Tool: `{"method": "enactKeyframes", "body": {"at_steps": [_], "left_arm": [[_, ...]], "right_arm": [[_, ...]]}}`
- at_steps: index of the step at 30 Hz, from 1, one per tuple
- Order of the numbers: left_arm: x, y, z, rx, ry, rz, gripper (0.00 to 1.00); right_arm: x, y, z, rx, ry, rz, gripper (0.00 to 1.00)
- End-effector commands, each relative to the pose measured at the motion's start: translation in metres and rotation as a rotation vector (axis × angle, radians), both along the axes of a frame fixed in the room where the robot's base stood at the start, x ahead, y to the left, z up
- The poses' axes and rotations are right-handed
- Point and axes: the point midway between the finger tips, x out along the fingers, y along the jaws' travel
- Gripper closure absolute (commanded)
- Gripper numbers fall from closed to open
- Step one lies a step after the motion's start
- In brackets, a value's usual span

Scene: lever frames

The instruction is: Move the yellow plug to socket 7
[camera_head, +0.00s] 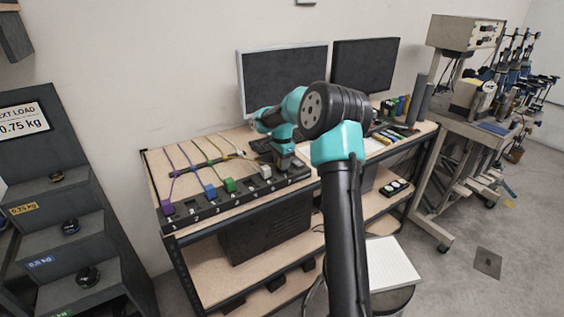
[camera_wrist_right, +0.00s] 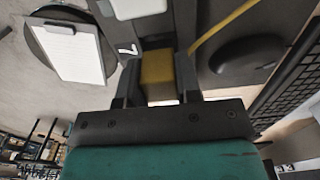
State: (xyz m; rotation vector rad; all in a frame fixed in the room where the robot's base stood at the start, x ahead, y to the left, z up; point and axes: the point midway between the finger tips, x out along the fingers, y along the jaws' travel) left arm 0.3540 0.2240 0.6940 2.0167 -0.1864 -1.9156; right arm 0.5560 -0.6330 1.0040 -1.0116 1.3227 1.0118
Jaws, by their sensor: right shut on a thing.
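The yellow plug (camera_wrist_right: 158,72) is between the fingers of my right gripper (camera_wrist_right: 158,82), which is shut on it. It sits beside the white number 7 on the dark socket strip in the right wrist view; I cannot tell whether it is fully seated. Its yellow cord (camera_wrist_right: 222,27) runs up and right. In the head view my right gripper (camera_head: 283,161) is at the right end of the socket strip (camera_head: 183,218), and the yellow plug is hidden there. My left gripper is not in view.
A purple plug (camera_head: 167,207), a blue plug (camera_head: 210,191), a green plug (camera_head: 230,185) and a white plug (camera_head: 265,172) stand along the strip. Their cords lie across the wooden bench. A black mouse (camera_wrist_right: 247,58) and a keyboard (camera_wrist_right: 293,85) are close by my right gripper.

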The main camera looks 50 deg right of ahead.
Motion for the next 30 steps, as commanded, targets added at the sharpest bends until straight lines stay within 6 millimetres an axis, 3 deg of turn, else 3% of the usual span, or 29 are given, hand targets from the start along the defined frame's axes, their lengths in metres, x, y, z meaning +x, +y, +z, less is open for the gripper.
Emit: {"method": "enactKeyframes", "body": {"at_steps": [30], "left_arm": [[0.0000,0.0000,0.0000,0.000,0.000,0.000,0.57]], "right_arm": [[-0.0001,-0.0001,-0.0076,0.000,0.000,0.000,0.92]]}}
